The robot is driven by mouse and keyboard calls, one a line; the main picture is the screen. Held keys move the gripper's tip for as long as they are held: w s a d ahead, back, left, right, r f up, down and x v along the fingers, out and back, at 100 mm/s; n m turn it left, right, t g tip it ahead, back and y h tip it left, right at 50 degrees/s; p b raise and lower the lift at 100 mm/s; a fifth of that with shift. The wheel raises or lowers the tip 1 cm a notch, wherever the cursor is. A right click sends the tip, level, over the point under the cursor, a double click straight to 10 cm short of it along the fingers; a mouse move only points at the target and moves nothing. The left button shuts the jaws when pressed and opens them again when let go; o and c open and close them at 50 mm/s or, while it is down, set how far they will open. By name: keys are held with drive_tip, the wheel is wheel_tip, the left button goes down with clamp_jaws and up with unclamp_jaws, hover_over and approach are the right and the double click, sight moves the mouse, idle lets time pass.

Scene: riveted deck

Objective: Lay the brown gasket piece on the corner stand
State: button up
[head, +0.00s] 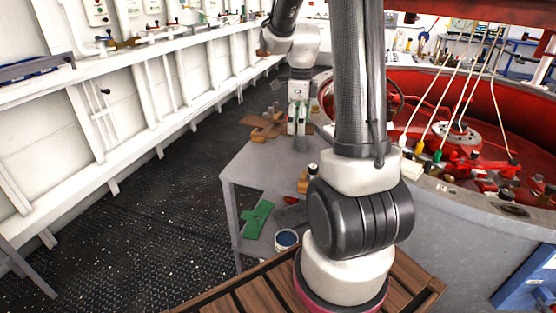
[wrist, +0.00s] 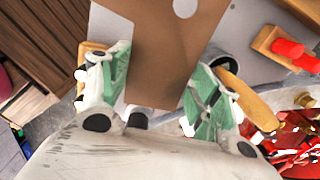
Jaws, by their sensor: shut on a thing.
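My gripper (head: 297,138) is shut on the brown gasket piece (wrist: 155,55), a flat brown sheet with a round hole near the top edge of the wrist view. The green-padded fingers (wrist: 160,88) stand on either side of it. In the head view my gripper points down over the far part of a grey stand (head: 260,172), which I take for the corner stand. A brown flat part shows left of my gripper there, too small to tell from nearby wooden items. I cannot tell whether the gasket touches the stand, whose top also shows in the wrist view (wrist: 258,72).
A wooden block with a red part (wrist: 287,48) lies right of the gasket. A small wooden block with a dark top (head: 306,180) stands at the front of the stand. The red machine (head: 480,120) is to the right.

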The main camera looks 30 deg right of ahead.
sight(297, 163)
wheel_tip(297, 163, down, 13)
drive_tip(key=shift+f, duration=0.1)
idle(0.3)
drive_tip(key=shift+f, duration=0.1)
drive_tip(key=o, duration=1.1)
